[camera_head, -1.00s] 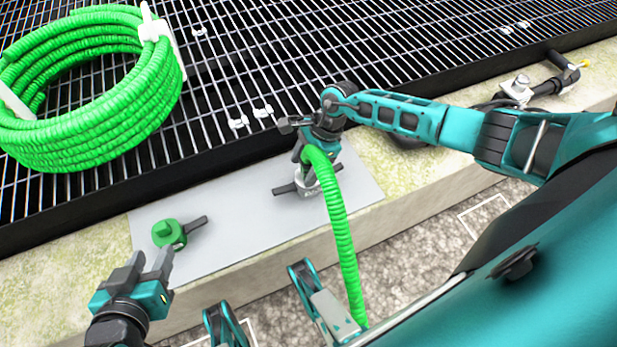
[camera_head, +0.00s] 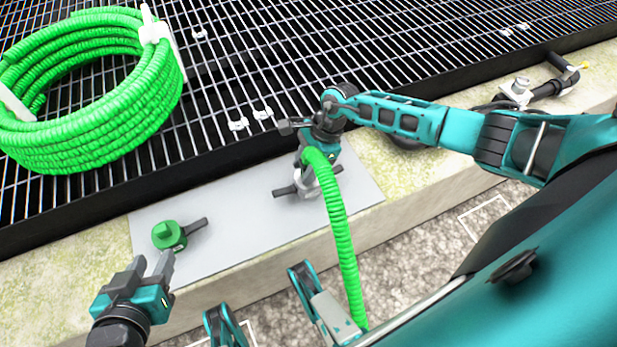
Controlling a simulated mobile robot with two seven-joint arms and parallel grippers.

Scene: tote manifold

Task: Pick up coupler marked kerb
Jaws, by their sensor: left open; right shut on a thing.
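A green-capped fitting (camera_head: 167,235) with a dark lever sits on the grey plate (camera_head: 232,215) at its left end. A small label shows on it, too small to read. My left gripper (camera_head: 153,268) is open and empty, just in front of this fitting and apart from it. My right gripper (camera_head: 312,150) is shut on the upper end of a green ribbed hose (camera_head: 340,235). That end is at a grey metal fitting (camera_head: 305,187) with dark side levers on the plate. The gripper hides much of the joint, so I cannot tell if they are connected. I cannot read the word kerb anywhere.
A large coil of green hose (camera_head: 100,140) lies on the dark metal grating (camera_head: 300,60) at the back left. A black pipe fitting (camera_head: 545,88) stands on the stone kerb at the right. The middle of the plate is clear.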

